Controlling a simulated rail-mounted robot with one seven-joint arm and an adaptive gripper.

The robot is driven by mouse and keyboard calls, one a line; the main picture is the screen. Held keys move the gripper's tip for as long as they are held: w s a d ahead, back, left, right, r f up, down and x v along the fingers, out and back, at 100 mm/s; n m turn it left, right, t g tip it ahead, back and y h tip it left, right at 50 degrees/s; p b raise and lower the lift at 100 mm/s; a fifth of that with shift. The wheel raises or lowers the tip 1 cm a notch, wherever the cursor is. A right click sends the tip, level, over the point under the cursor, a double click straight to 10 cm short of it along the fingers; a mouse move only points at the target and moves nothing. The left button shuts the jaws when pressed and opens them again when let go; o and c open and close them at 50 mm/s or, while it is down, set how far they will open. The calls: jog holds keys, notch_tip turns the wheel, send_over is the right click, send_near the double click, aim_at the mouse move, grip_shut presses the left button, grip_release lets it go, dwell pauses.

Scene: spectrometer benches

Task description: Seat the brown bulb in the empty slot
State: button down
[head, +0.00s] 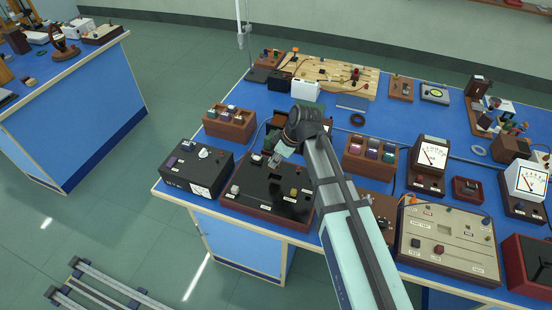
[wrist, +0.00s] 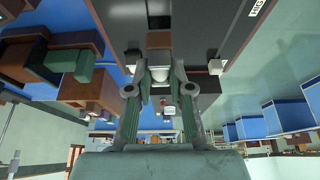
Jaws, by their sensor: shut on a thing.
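My gripper (head: 274,158) is low over the black-topped panel (head: 262,192) with a wooden frame, near its back edge. In the wrist view my gripper (wrist: 160,77) is shut on a small piece with a pale rounded part and a brown end (wrist: 158,41), which I take as the brown bulb. The panel's black face (wrist: 205,28) lies just beyond it. The bulb's far end is close to the panel, but I cannot tell whether it touches.
A black box (head: 196,172) stands left of the panel. A wooden rack (head: 230,124) stands behind it, and another rack (head: 370,158) is to the right. A beige panel (head: 447,243) and meters crowd the right side.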

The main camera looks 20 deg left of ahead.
aim_at(276, 171)
jog(key=shift+f+b, duration=1.7)
jog(key=shift+f, duration=1.45)
jog(key=c, duration=1)
grip_release()
jog(key=shift+o, duration=0.2)
jog(key=v, duration=1.2)
